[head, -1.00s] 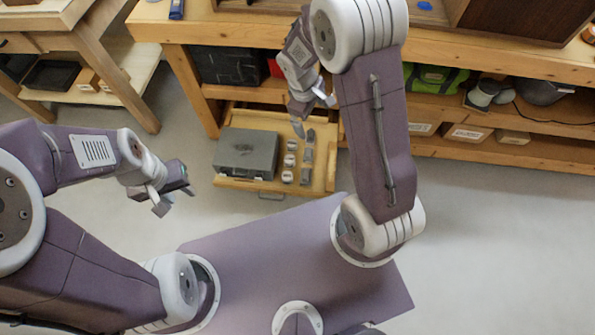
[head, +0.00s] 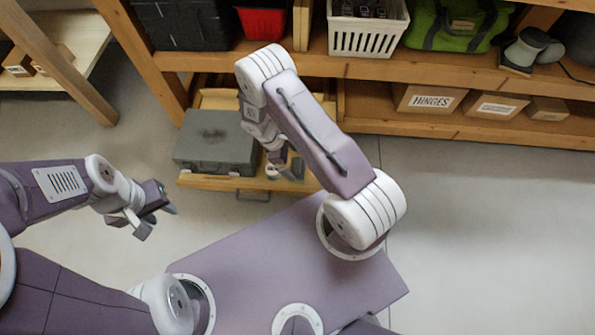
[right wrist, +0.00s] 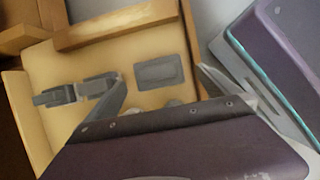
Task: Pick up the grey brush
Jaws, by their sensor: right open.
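My right gripper (head: 285,171) is over the right part of the open drawer (head: 220,183), with its fingers spread and nothing between them that I can make out. In the right wrist view, its fingertips (right wrist: 163,84) lie on either side of a flat grey rectangular piece (right wrist: 159,72). A grey jointed-looking item (right wrist: 58,95) lies to the left, with another grey piece beside the left finger. I cannot tell which grey item is the brush. My left gripper (head: 156,219) is open and empty above the floor at left, away from the drawer.
A grey case (head: 215,142) fills the drawer's left part, close to my right gripper. The shelf above holds a white basket (head: 367,37), a red bin (head: 268,22) and a green bag (head: 455,25). Boxes, one labelled hinges (head: 431,99), stand at right. Floor at right is clear.

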